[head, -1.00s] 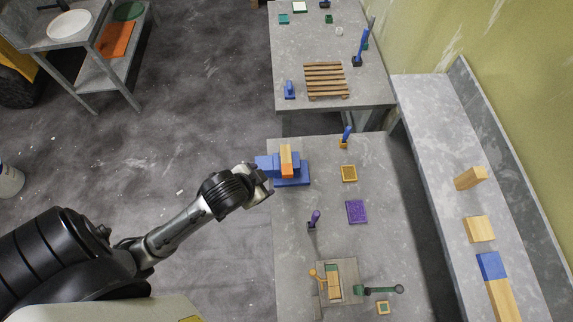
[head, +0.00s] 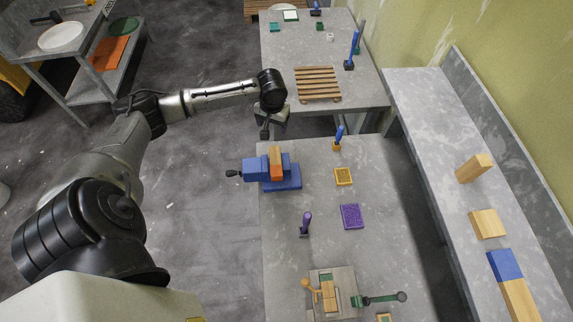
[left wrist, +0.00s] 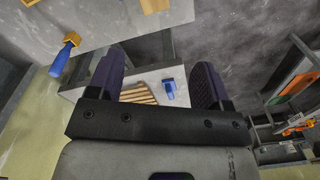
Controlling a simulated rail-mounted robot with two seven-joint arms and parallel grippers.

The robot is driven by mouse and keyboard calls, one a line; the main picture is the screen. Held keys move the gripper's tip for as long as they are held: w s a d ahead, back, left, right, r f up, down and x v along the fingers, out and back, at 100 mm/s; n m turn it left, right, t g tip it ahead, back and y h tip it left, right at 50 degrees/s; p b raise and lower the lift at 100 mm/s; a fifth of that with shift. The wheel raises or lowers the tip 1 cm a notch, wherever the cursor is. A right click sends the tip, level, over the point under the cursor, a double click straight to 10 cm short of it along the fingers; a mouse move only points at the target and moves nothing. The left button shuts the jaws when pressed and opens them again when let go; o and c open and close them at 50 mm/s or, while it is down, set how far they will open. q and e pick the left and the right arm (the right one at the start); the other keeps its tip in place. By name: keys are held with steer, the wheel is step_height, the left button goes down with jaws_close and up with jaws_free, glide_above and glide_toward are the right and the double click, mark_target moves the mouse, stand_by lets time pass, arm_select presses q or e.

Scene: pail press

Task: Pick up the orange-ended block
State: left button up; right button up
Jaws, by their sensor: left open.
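The orange-ended block (head: 275,160) is wood-coloured with an orange end toward the bottom of the head view. It sits in the blue vise (head: 283,184) at the left edge of the near table, between the blue jaws. My left gripper (head: 265,130) is above the block in the picture, apart from it, near the gap between the two tables. In the left wrist view the fingers of this gripper (left wrist: 157,78) are spread with nothing between them. My right gripper is not in view.
The near table (head: 320,232) also holds a purple-handled tool (head: 306,224), a purple tray (head: 351,216), a yellow tray (head: 343,176) and a blue-handled tool (head: 338,138). A pallet (head: 317,83) lies on the far table. A side shelf (head: 432,115) carries several blocks.

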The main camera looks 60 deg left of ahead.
mark_target(274, 147)
arm_select(q)
steer(key=f+n, duration=0.1)
steer(key=f, duration=0.1)
steer(key=f+n, duration=0.2)
steer(key=f, duration=0.1)
steer(key=d+f+n, duration=0.1)
steer(key=f+n, duration=0.1)
steer(key=f, duration=0.1)
steer(key=shift+s+f+h, duration=0.15)
steer(key=shift+h, duration=0.25)
steer(key=shift+a+f, duration=0.15)
steer(key=shift+f, duration=1.25)
steer(key=shift+a+f, duration=0.15)
steer(key=shift+f, duration=1.2)
steer(key=shift+c, duration=0.2)
steer(key=c, duration=1)
steer(key=shift+r, duration=0.1)
